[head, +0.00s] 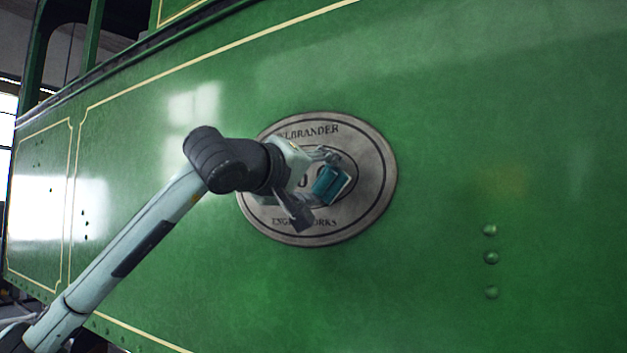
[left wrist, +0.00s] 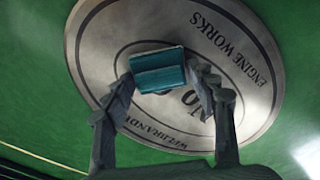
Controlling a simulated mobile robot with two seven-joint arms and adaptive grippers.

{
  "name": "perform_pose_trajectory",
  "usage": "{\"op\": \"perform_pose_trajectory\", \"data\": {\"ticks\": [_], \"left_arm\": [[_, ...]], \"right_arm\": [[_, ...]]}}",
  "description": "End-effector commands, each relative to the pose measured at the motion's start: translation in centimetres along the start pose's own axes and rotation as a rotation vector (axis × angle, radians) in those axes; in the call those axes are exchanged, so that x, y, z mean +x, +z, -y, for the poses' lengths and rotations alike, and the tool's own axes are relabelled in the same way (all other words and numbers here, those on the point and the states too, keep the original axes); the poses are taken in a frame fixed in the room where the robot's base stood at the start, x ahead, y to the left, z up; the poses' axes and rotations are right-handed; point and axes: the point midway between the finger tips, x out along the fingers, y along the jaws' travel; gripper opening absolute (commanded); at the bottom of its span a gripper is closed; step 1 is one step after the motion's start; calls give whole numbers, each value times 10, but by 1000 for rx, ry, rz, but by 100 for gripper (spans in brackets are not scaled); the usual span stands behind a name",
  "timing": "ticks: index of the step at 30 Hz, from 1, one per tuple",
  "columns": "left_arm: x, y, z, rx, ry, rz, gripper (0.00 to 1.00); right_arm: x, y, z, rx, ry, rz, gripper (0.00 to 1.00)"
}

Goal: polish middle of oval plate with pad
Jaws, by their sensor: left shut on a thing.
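The oval plate (head: 375,190) is grey metal with dark lettering and rings, fixed on the green side of the tram. It also fills much of the left wrist view (left wrist: 105,40). My left gripper (head: 322,183) is in front of the plate's middle and hides part of the lettering. It is shut on a teal pad (head: 331,185). In the left wrist view the pad (left wrist: 158,72) sits between the two fingertips (left wrist: 160,80), over the inner oval. I cannot tell whether the pad touches the plate. My right gripper is in neither view.
The green tram side (head: 450,120) is broad and mostly smooth, with cream lining. Several rivets (head: 491,257) stand out to the right of the plate. A dark rail (head: 90,75) runs along the upper left edge.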

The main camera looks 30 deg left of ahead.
Motion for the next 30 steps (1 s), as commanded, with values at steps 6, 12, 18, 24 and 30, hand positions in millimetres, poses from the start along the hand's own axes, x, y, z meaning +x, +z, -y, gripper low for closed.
{"op": "perform_pose_trajectory", "data": {"ticks": [6,12,18,24,30], "left_arm": [[0,15,-14,1,3,1,34],[-1,18,-16,0,1,0,34],[0,12,-9,-1,-2,-1,34],[2,-2,3,-2,-4,-2,34],[3,-10,9,0,-3,-2,34]], "right_arm": [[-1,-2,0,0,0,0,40],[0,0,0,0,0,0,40],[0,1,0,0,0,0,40],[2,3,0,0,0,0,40],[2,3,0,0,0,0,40]]}}
